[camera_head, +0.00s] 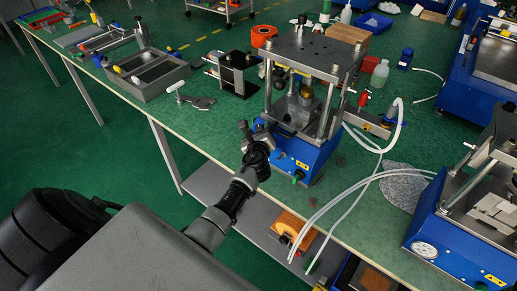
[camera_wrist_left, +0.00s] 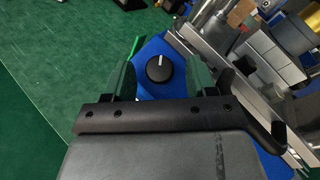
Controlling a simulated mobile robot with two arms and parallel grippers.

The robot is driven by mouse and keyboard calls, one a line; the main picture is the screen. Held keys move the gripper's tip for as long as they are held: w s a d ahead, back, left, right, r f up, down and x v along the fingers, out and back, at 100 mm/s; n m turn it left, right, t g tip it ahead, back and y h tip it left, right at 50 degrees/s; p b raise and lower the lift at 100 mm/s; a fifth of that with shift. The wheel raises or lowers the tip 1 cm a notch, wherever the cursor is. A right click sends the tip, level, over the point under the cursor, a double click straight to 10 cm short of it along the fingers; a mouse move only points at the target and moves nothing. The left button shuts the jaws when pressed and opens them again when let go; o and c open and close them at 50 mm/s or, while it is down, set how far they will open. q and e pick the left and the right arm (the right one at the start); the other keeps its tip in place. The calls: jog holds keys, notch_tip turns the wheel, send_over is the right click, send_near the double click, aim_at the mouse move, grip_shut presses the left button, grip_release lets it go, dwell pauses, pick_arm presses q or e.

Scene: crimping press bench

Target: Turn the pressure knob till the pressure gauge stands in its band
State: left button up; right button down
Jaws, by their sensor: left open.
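The pressure knob (camera_wrist_left: 159,67) is black and round with a white pointer line, on the blue base of a press (camera_wrist_left: 150,48). In the wrist view its line points almost straight up in the picture. My left gripper (camera_wrist_left: 167,70) is open, with one finger on each side of the knob and gaps between. In the head view the left gripper (camera_head: 250,135) is at the left front of the middle press's blue base (camera_head: 305,155) and hides the knob. I see no gauge on that press. A white round gauge (camera_head: 424,249) shows on the right-hand press, its needle too small to read.
The middle press has steel columns and a top plate (camera_head: 312,47). White hoses (camera_head: 345,200) run over the front bench edge. A grey tray (camera_head: 150,75) and a black fixture (camera_head: 238,73) stand to the left. An orange unit (camera_head: 290,228) sits below the bench.

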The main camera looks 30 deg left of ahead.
pick_arm(q)
jog(key=f+p+v, duration=0.1)
jog(key=p+v, duration=0.1)
jog(key=v, duration=0.4)
jog(key=shift+r, duration=0.5)
pick_arm(e)
jog(key=shift+r, duration=1.2)
jog(key=c, duration=1.8)
grip_release()
